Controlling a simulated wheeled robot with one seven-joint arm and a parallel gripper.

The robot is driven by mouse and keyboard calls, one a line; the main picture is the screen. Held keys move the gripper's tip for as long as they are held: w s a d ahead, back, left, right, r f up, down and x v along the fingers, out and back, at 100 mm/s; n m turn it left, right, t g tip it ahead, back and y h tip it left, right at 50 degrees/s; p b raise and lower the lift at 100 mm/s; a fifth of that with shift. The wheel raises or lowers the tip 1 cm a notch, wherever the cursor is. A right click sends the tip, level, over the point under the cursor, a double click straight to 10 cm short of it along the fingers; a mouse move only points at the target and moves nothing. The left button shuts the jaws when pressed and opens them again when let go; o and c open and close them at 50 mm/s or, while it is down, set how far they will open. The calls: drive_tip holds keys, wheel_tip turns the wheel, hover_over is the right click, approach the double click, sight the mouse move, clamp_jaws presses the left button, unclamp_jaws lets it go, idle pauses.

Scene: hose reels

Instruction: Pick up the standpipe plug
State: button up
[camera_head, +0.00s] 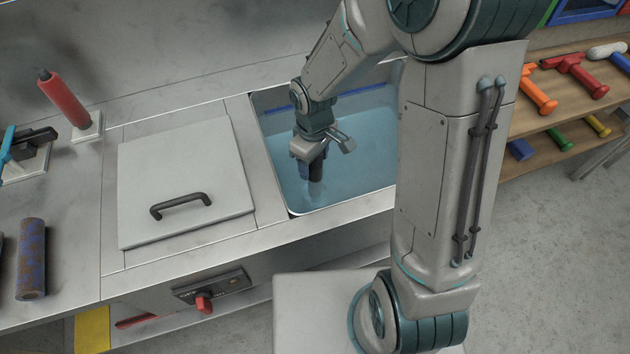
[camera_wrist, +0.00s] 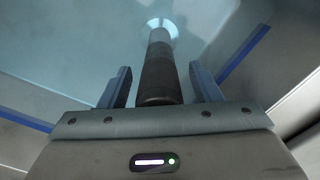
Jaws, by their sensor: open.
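The standpipe plug (camera_head: 316,188) stands upright in the water-filled basin (camera_head: 360,190), with a dark upper part and a paler lower end. My gripper (camera_head: 312,170) is over the basin, pointing down at the plug's top. In the wrist view the plug (camera_wrist: 158,72) lies between the two blue fingers of my gripper (camera_wrist: 160,78). The fingers are open, with a visible gap on each side of the plug. My gripper hides part of the plug's top in the head view.
A grey lid with a dark handle (camera_head: 180,205) covers the counter left of the basin. A red cylinder on a stand (camera_head: 66,100) and a patterned roll (camera_head: 32,260) are farther left. Shelves with coloured tools (camera_head: 570,78) stand at right. The basin walls surround my gripper.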

drive_tip(key=shift+f, duration=0.3)
clamp_jaws()
drive_tip(key=shift+r, duration=0.1)
